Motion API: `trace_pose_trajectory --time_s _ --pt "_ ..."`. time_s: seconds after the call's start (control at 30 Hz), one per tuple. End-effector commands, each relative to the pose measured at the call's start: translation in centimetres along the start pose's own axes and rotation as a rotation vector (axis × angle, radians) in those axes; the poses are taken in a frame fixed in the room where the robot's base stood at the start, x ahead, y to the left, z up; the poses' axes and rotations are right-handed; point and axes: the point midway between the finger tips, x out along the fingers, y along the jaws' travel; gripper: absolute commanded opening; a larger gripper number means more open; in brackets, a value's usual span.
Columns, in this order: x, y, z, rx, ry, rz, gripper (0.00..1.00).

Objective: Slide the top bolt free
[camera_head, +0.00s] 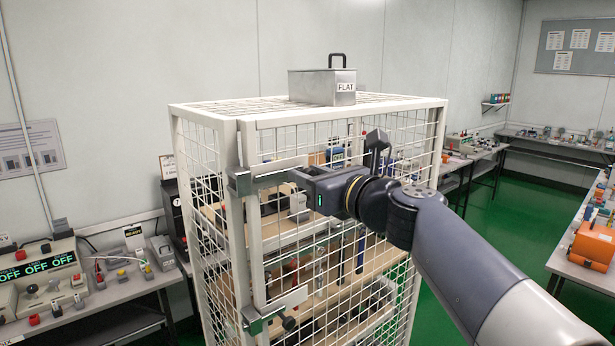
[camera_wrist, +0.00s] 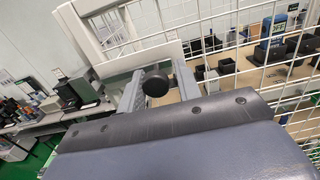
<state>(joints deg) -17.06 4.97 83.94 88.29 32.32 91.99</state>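The white mesh cage (camera_head: 335,115) stands in the middle of the head view. Its top bolt (camera_head: 262,174), a grey metal bar with a bracket, lies across the front left post. My gripper (camera_head: 297,176) is at the right end of this bolt and hides its knob in the head view. In the wrist view, the round black knob (camera_wrist: 156,82) sits between the two grey fingers of my gripper (camera_wrist: 157,85). The fingers are apart, with small gaps seeming to show on both sides of the knob. A similar lower bolt (camera_head: 277,309) with a black knob is below.
A grey metal box marked FLAT (camera_head: 318,85) stands on the cage top. Shelves with tools show behind the mesh. Green floor lies between.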

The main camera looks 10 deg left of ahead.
Motion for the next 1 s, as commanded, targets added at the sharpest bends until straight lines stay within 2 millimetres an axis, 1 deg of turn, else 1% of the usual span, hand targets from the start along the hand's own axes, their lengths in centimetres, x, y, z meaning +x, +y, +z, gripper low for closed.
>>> trace_pose_trajectory --time_s 0.03,0.13,0.17,0.37,0.47,0.57,0.9,1.0 --pt "0.0 0.0 0.0 0.000 0.000 -0.001 0.36" --pt "0.0 0.0 0.0 0.000 0.000 0.000 0.44" --pt "0.0 0.0 0.0 0.000 0.000 0.000 0.45" --pt "0.0 0.1 0.0 0.000 0.000 0.002 0.45" --pt "-0.5 0.1 0.0 0.000 -0.001 0.001 0.45" --pt "-1.6 0.0 0.0 -0.001 -0.002 -0.001 0.45" --pt "-8.2 -0.1 -0.1 -0.002 -0.002 -0.005 0.45" --pt "-9.5 -0.1 -0.1 -0.001 -0.001 -0.003 0.45"
